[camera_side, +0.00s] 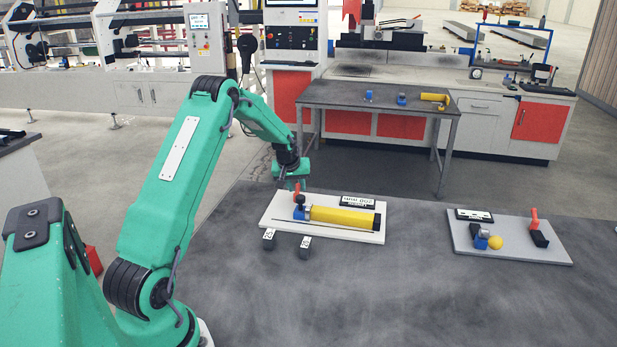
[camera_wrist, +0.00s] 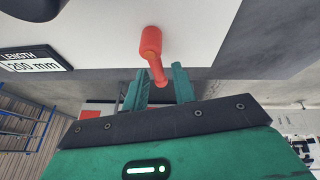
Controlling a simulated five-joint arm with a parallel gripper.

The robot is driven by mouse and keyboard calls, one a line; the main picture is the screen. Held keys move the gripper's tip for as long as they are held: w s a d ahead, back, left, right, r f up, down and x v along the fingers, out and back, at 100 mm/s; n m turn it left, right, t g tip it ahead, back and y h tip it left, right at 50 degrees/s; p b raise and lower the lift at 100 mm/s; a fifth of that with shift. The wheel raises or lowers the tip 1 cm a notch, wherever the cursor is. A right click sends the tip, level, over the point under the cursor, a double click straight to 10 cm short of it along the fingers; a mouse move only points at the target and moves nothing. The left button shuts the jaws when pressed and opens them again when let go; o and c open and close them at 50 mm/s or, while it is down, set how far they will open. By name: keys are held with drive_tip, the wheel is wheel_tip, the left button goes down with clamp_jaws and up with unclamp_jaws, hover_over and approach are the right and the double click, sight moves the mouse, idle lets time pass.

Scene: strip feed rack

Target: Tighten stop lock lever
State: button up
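The red lock lever (camera_side: 297,187) stands at the back left of a white board (camera_side: 277,213), beside a blue block (camera_side: 300,212) and a long yellow cylinder (camera_side: 340,217) with a black end. My gripper (camera_side: 293,183) is low at the lever, partly hiding it in the side view. In the wrist view the lever (camera_wrist: 152,46) has a round head and a narrower arm that points toward my gripper (camera_wrist: 160,82). The fingers are apart, one on each side of the lever's narrow end, with gaps visible. Contact cannot be made out.
A "LENGTH 200 mm" display (camera_wrist: 32,59) sits on the white board; it also shows in the side view (camera_side: 358,201). Two dark tagged knobs (camera_side: 268,240) (camera_side: 304,247) are at its front edge. A grey board (camera_side: 510,254) with another red lever (camera_side: 534,218) lies right, across clear tabletop.

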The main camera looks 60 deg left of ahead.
clamp_jaws()
drive_tip(key=shift+w+d+m, duration=0.15)
drive_tip(key=shift+w+m, duration=0.1)
drive_tip(key=shift+m, duration=0.35)
drive_tip(key=shift+o, duration=1.6)
unclamp_jaws()
drive_tip(key=shift+r, duration=0.15)
drive_tip(key=shift+v, duration=2.9)
